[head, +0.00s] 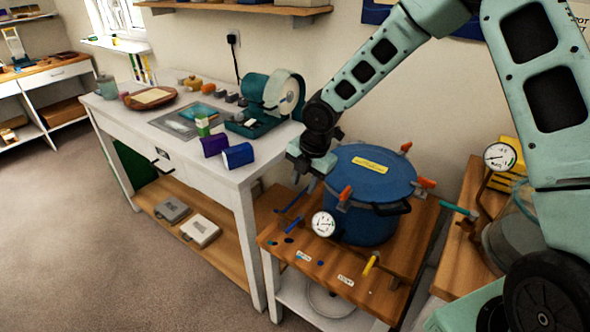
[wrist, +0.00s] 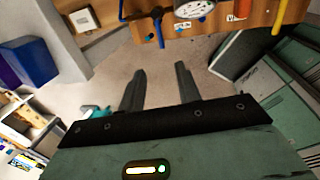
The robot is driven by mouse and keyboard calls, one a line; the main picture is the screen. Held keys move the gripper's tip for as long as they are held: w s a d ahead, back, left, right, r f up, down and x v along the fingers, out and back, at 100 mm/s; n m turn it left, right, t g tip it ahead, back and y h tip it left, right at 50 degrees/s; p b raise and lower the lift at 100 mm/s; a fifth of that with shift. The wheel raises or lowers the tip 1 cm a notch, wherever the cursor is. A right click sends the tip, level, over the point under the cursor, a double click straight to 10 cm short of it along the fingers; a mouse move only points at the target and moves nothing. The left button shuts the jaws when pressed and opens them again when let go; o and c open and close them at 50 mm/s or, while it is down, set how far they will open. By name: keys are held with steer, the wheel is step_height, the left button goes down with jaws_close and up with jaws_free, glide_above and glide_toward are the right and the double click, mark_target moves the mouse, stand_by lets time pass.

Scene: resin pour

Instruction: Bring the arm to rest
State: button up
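My gripper (head: 304,180) hangs from my bent arm in the head view, just left of the blue pressure pot (head: 372,190) and above the front left of the wooden stand (head: 338,262). In the wrist view my gripper (wrist: 159,72) shows two dark fingers apart, with only floor between them. It is open and empty. The pot stands upright with its lid on, and orange clamps sit around the rim. My gripper appears apart from the pot.
A white workbench (head: 244,182) at left carries a purple box (head: 214,145), a blue box (head: 237,156) and a teal machine (head: 262,100). A gauge (head: 323,223) sits at the pot's front. A second wooden surface (head: 466,240) is at right. Open carpet (head: 120,270) lies front left.

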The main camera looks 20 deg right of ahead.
steer(key=s+a+r+m, duration=0.2)
steer(key=s+r+m, duration=0.2)
steer(key=s, duration=0.6)
steer(key=s+a+r+m+g, duration=0.1)
steer(key=s+a+r+m, duration=0.2)
steer(key=s+r+m, duration=0.2)
steer(key=s+a+r+m, duration=0.2)
steer(key=s+r+m, duration=0.3)
steer(key=s, duration=1.2)
steer(key=m, duration=0.3)
steer(key=shift+s+a+m+g+h, duration=0.15)
steer(key=shift+a+m+g+h, duration=0.2)
steer(key=shift+m+g+h, duration=0.05)
steer(key=shift+d, duration=0.15)
